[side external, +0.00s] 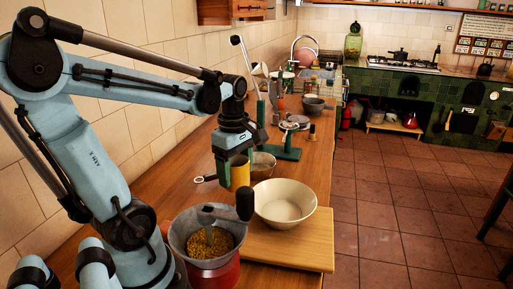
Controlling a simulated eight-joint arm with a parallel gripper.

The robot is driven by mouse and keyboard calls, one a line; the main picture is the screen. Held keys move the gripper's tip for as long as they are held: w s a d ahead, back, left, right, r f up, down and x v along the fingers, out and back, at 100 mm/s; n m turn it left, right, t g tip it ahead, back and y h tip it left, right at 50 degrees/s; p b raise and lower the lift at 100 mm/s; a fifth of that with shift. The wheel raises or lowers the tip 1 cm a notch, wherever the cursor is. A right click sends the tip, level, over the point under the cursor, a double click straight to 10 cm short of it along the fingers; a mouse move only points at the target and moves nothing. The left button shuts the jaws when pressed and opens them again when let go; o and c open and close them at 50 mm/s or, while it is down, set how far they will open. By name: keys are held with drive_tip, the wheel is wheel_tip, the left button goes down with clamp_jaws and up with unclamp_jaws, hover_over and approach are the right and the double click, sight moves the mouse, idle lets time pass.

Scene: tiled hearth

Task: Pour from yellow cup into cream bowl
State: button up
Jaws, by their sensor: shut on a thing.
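The yellow cup (240,174) is between the fingers of my gripper (237,168), which is shut on it. The cup looks about upright, and the fingers hide part of it. I cannot see what is inside it. The cream bowl (285,204) stands upright at the front right of the cup, and its visible inside looks empty. The cup is to the left of and behind the bowl, not over it. Whether the cup's base touches the counter is unclear.
The bowl rests on a wooden board (290,246). A grinder (208,240) with yellowish grains and a dark-knobbed crank stands close at the left front. A grey bowl (262,165) and a green-based stand (285,152) are behind. The counter's right edge drops to the tiled floor.

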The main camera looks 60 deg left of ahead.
drive_tip(key=w+d+n+t+h, duration=0.1)
drive_tip(key=w+d+h, duration=0.3)
drive_tip(key=d, duration=0.4)
drive_tip(key=w+d+r+n+t+h, duration=0.1)
drive_tip(key=w+d+n+h, duration=0.1)
drive_tip(key=w+d+h, duration=0.2)
drive_tip(key=w+d, duration=0.2)
drive_tip(key=d, duration=0.2)
drive_tip(key=shift+w+r, duration=0.3)
drive_tip(key=shift+w, duration=0.05)
drive_tip(key=shift+d+f, duration=0.1)
wheel_tip(320, 180, down, 3)
drive_tip(key=shift+r+t+h, duration=0.15)
drive_tip(key=shift+t+h, duration=0.25)
drive_tip(key=shift+h, duration=0.7)
